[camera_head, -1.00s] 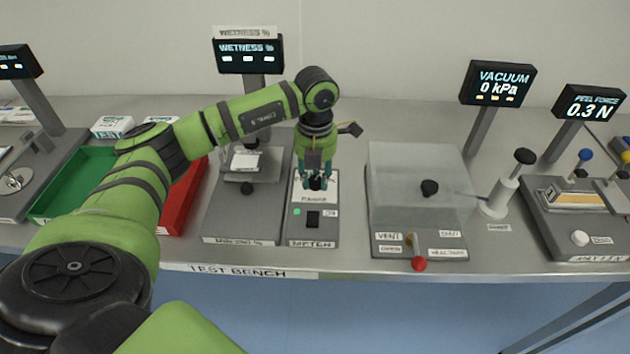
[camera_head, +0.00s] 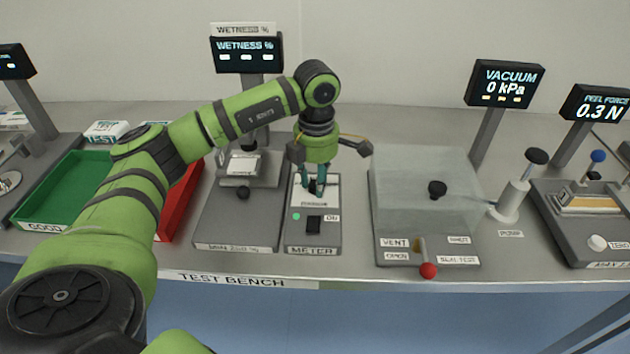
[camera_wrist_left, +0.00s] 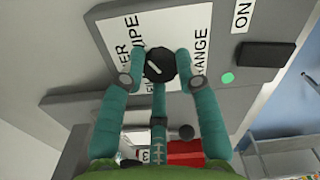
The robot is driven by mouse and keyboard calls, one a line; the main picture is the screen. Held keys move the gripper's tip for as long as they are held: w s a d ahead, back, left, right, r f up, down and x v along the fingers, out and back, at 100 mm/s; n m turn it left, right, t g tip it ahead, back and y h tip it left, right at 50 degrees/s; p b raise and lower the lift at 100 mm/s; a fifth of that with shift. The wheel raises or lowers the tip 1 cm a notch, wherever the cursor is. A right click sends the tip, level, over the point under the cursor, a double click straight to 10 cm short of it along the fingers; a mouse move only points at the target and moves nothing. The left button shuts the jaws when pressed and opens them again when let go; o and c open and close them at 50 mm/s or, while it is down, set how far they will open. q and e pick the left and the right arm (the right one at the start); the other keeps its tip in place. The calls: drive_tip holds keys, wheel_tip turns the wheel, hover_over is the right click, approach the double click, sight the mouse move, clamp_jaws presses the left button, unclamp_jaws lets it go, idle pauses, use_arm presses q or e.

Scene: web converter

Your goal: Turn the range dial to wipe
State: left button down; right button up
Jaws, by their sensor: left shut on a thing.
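The range dial (camera_wrist_left: 160,65) is a black knob with a white pointer line, on a white label plate (camera_wrist_left: 117,42) of the meter box. In the left wrist view the pointer lies slanted; part of the lettering, including "RANGE" and what looks like "WIPE", is covered by fingers and knob. My left gripper (camera_wrist_left: 160,72) has its teal fingers closed around the dial from both sides. In the head view my left gripper (camera_head: 317,184) points down onto the meter box (camera_head: 312,238), and the dial is mostly hidden between the fingers. My right gripper is out of view.
The meter box has a black ON switch (camera_head: 314,225) and a green light (camera_head: 296,216). The wetness unit (camera_head: 235,225) stands close on its left, the clear vacuum chamber (camera_head: 410,200) on its right. A red tray (camera_head: 170,219) and a green tray (camera_head: 33,213) lie further left.

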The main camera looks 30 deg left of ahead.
use_arm(q)
drive_tip(key=shift+w+r, duration=0.2)
drive_tip(key=shift+r, duration=0.1)
drive_tip(key=c, duration=0.9)
unclamp_jaws()
drive_tip(key=shift+d, duration=0.1)
drive_tip(key=shift+d+f, duration=0.1)
drive_tip(key=shift+f, duration=0.05)
drive_tip(key=shift+r, duration=0.25)
wheel_tip(320, 180, up, 12)
drive_tip(key=shift+f, duration=0.25)
